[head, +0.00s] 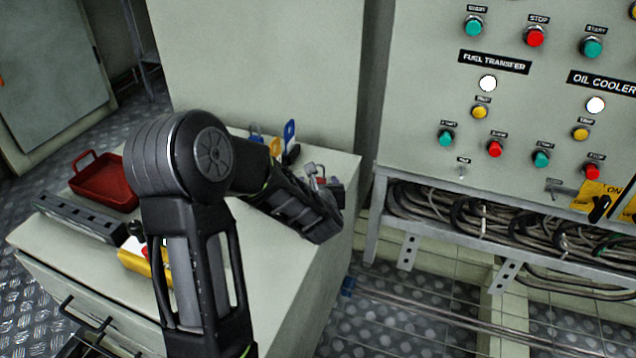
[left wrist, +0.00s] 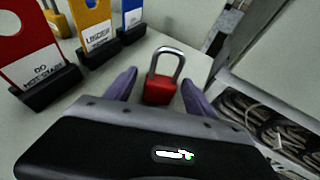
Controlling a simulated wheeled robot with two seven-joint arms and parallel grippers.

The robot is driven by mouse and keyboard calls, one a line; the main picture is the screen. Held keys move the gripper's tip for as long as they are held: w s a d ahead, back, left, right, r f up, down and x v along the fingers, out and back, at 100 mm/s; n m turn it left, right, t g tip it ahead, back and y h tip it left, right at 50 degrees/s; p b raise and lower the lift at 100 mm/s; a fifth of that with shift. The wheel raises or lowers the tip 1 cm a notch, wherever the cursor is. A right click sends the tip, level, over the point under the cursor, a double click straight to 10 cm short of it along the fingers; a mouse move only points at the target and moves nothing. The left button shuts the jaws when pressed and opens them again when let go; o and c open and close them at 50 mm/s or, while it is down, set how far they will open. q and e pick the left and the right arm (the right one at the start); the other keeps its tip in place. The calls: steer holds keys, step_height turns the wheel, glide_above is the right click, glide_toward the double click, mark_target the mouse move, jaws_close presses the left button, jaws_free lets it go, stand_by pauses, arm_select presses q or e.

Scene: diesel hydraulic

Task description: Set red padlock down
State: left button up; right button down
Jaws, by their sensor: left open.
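The red padlock (left wrist: 159,89) stands upright on the pale cabinet top, its silver shackle pointing up, in the left wrist view. In the head view only a small part of it, with the shackle (head: 311,169), shows past my left arm near the cabinet's right edge. My left gripper (left wrist: 160,86) is open, with one purple finger on each side of the padlock and a gap visible beside it. In the head view my left arm hides most of the fingers. My right gripper is not in view.
Red, yellow and blue tags in black stands (left wrist: 97,35) are left of the padlock. A red tray (head: 104,188), a grey slotted rail (head: 80,218) and a yellow item (head: 134,262) lie on the cabinet (head: 285,285). A control panel (head: 520,110) stands at right, above bundled cables.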

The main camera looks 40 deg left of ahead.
arm_select(q)
steer(key=p+v, duration=0.1)
steer(key=v, duration=0.6)
steer(key=shift+r+p, duration=0.2)
steer(key=shift+p, duration=0.15)
steer(key=shift+s+d, duration=0.25)
steer(key=shift+s, duration=0.05)
